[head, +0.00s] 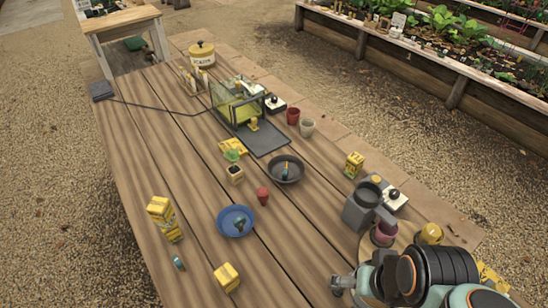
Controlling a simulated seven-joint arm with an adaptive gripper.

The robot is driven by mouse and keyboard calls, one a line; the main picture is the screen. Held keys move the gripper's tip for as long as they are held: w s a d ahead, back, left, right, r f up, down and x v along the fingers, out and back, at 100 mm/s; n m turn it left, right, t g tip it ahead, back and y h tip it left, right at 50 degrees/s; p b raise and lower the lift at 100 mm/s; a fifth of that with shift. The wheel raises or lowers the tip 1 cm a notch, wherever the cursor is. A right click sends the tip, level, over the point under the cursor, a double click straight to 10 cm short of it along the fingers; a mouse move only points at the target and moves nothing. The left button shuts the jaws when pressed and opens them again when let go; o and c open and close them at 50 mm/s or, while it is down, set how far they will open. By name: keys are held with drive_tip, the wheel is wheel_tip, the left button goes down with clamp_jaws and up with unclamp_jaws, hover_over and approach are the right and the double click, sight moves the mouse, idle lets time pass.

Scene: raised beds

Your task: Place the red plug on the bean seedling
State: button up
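A small red tapered piece (263,196), which looks like the red plug, stands upright on the wooden table right of a blue plate. A small plant with green leaves (232,155), which looks like the bean seedling, shows up and left of it, above a small tan block with a dark top (235,174). The red piece and the seedling are apart. My gripper (339,286) is at the lower right, by the table's near end and well away from both. Its fingers are too small and partly hidden to tell whether they are open.
A blue plate (221,229) and a dark pan (299,174) hold small items. A glass case (216,96) stands behind. Yellow boxes (160,211) stand at left. A grey machine (356,213) and a purplish pot (384,234) stand near my arm. Bare planks lie at front centre.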

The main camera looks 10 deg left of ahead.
drive_tip(key=w+d+r+m+t+h, duration=0.1)
drive_tip(key=w+r+t, duration=0.3)
drive_tip(key=w, duration=0.4)
drive_tip(key=w+d+r+m+t+h, duration=0.1)
drive_tip(key=w+d+r+m+t, duration=0.1)
drive_tip(key=w+r+t, duration=0.45)
drive_tip(key=w+a+t, duration=0.2)
drive_tip(key=w+a, duration=0.1)
drive_tip(key=w, duration=0.7)
drive_tip(key=n+y, duration=0.5)
hover_over(264, 196)
drive_tip(key=w+d, duration=0.1)
drive_tip(key=d, duration=0.6)
wheel_tip(264, 196, down, 15)
drive_tip(key=s+a+f+g, duration=0.1)
drive_tip(key=f, duration=0.4)
drive_tip(key=s+a+f+n+g, duration=0.1)
drive_tip(key=s+a+f, duration=0.1)
drive_tip(key=f, duration=0.3)
drive_tip(key=s+a+f+n+g, duration=0.1)
drive_tip(key=s+a+f, duration=0.1)
drive_tip(key=f, duration=0.3)
drive_tip(key=shift+a+y, duration=0.1)
drive_tip(key=shift+y, duration=0.2)
drive_tip(key=shift+a+f, duration=0.3)
drive_tip(key=x, duration=0.6)
drive_tip(key=shift+w, duration=0.15)
